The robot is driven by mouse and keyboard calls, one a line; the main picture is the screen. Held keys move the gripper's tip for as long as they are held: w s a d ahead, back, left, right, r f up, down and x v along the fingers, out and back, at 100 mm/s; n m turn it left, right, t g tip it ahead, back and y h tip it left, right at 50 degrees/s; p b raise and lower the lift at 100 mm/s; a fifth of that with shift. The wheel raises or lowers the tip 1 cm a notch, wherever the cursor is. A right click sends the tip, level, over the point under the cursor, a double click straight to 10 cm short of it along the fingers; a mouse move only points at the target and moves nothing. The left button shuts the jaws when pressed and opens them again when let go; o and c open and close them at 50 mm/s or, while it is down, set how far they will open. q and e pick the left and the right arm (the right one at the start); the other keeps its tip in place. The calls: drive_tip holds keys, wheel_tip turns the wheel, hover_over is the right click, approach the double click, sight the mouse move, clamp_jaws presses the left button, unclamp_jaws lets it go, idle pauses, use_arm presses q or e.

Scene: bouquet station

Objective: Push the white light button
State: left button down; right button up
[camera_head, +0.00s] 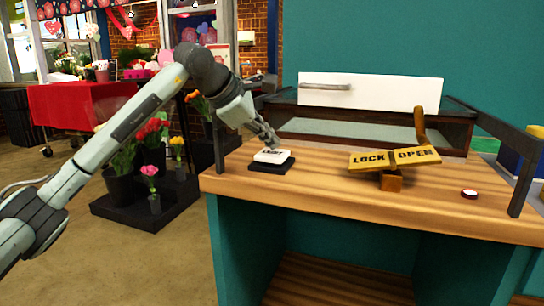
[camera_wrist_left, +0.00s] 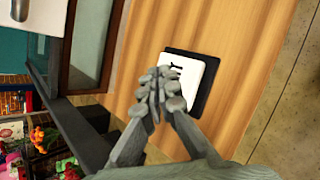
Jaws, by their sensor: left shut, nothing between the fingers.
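The white light button (camera_head: 272,156) sits on a black base (camera_head: 270,167) near the left end of the wooden counter. Dark lettering shows on its top. My left gripper (camera_head: 274,143) is shut and empty, its fingertips right at the far edge of the button. In the left wrist view the closed fingertips (camera_wrist_left: 160,88) overlap the left part of the white button (camera_wrist_left: 190,78) and hide some of it. I cannot tell whether they touch it or hover just above. My right gripper is not in view.
A yellow LOCK/OPEN lever sign (camera_head: 395,159) stands on the counter right of the button. A small red-and-white round button (camera_head: 469,194) lies farther right. A glass-topped case with a white panel (camera_head: 370,91) stands behind. Potted flowers (camera_head: 150,172) stand left of the counter (camera_head: 330,195).

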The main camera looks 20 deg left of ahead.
sight(270, 153)
use_arm(q)
drive_tip(key=shift+f, duration=0.35)
drive_tip(key=shift+f+b, duration=0.25)
drive_tip(key=shift+b, duration=0.05)
idle(0.4)
drive_tip(key=shift+a+r+p, duration=0.1)
drive_tip(key=shift+r+p, duration=0.4)
drive_tip(key=shift+r, duration=0.2)
drive_tip(key=shift+r+p, duration=2.1)
drive_tip(key=shift+r, duration=0.85)
